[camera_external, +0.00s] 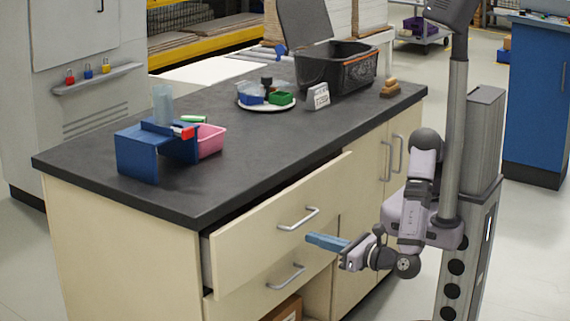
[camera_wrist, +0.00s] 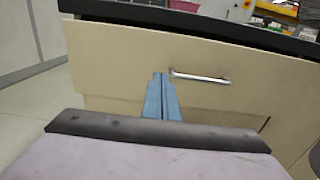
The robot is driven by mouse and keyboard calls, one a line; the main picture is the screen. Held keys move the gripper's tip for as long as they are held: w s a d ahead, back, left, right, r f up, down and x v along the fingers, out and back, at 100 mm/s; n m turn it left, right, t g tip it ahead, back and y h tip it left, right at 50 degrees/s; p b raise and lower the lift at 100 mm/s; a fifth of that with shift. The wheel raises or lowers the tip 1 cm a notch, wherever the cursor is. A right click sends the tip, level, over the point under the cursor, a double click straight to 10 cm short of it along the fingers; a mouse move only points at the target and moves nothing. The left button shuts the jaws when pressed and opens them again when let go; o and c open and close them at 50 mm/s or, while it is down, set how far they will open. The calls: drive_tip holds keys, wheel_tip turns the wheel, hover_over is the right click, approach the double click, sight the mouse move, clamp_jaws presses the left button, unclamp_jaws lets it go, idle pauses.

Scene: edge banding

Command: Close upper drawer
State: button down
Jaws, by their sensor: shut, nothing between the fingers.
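The upper drawer (camera_external: 262,238) of the cream cabinet is pulled out, with a dark gap below the black worktop. Its front also fills much of the wrist view (camera_wrist: 120,62), with the silver bar handle (camera_wrist: 200,77) to the right of my fingers. In the external view the handle (camera_external: 298,219) is on the middle of the drawer front. My gripper (camera_external: 308,239) has blue fingers and is shut and empty. It points at the drawer front, a little below the handle. In the wrist view the fingertips (camera_wrist: 161,75) overlap the drawer front; I cannot tell whether they touch it.
A lower drawer with a handle (camera_external: 286,277) sits below, over an open space with a cardboard box (camera_external: 285,310). Cabinet doors (camera_external: 365,190) are to the right. The worktop (camera_external: 240,180) holds a blue holder (camera_external: 140,154), a pink bin (camera_external: 211,141) and a black crate (camera_external: 320,70).

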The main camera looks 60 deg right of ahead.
sight(271, 226)
drive_tip(key=w, duration=1)
drive_tip(key=shift+w+b, duration=0.35)
drive_tip(key=shift+w, duration=0.05)
drive_tip(key=shift+w+r+p, duration=0.1)
drive_tip(key=shift+w+p, duration=0.35)
drive_tip(key=shift+w, duration=1.9)
drive_tip(key=shift+s+r, duration=0.1)
drive_tip(key=shift+s+a, duration=0.1)
drive_tip(key=shift+s, duration=0.5)
drive_tip(key=s+p, duration=0.1)
drive_tip(key=s, duration=1.2)
drive_tip(key=shift+f, duration=0.2)
